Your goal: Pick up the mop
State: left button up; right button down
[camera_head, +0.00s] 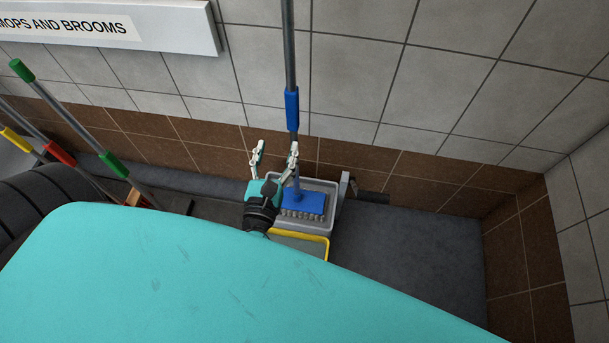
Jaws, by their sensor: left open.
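The mop has a long grey pole with a blue sleeve (292,108) and a blue head (305,202). It stands nearly upright with its head in a grey bucket (318,229), and its top runs out of the picture. My left gripper (275,148) is open with its fingers pointing up. Its right finger is beside or in front of the pole, just below the blue sleeve; I cannot tell if they touch. The pole does not appear to be between the fingers. My right gripper is not in view.
Poles with green (113,163), red (60,153) and yellow (15,140) parts lean at the left. A sign (105,25) reads "MOPS AND BROOMS". A yellow-rimmed container (326,247) adjoins the bucket. A tiled wall (350,60) stands behind. The grey floor (410,245) right of the bucket is clear.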

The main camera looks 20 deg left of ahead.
pick_arm(q)
jog(key=p, duration=0.1)
send_near(291, 106)
jog(key=w+r, duration=0.1)
jog(key=p+x, duration=0.1)
jog(key=x, duration=0.3)
jog(key=shift+w+a, duration=0.25)
jog(key=shift+w, duration=0.05)
jog(key=shift+w+a+f, duration=0.15)
jog(key=shift+w, duration=0.3)
jog(key=shift+w+a+f, duration=0.1)
jog(key=shift+w, duration=0.25)
jog(key=x, duration=0.4)
jog(key=shift+w+f+b, duration=0.25)
jog(key=shift+f+b, duration=0.05)
jog(key=shift+f, duration=0.05)
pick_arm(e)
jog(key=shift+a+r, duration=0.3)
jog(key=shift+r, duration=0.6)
pick_arm(q)
jog(key=shift+s, duration=0.1)
